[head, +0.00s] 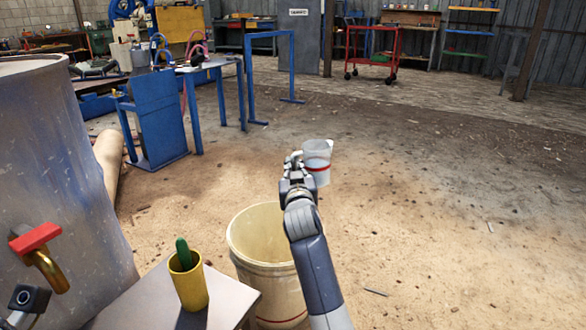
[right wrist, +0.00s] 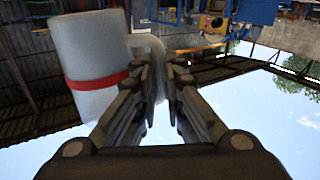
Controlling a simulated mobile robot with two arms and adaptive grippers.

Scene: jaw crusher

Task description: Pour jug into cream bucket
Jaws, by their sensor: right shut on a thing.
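The jug (head: 318,154) is pale and translucent, with a red band and a spout on its right. It looks about upright in the head view. My right gripper (head: 294,163) is shut on its handle; the handle (right wrist: 156,62) and the jug's body (right wrist: 92,58) also show in the right wrist view. The jug's contents cannot be made out. The cream bucket (head: 250,270) stands open on the floor, nearer than the jug and to its left in the picture. My right forearm hides its right side.
A yellow cup (head: 190,287) with a green thing (head: 183,253) in it stands on a grey surface (head: 232,298) left of the bucket. A large grey tank (head: 55,150) with a red-handled tap (head: 38,240) fills the left side. The floor to the right is mostly clear.

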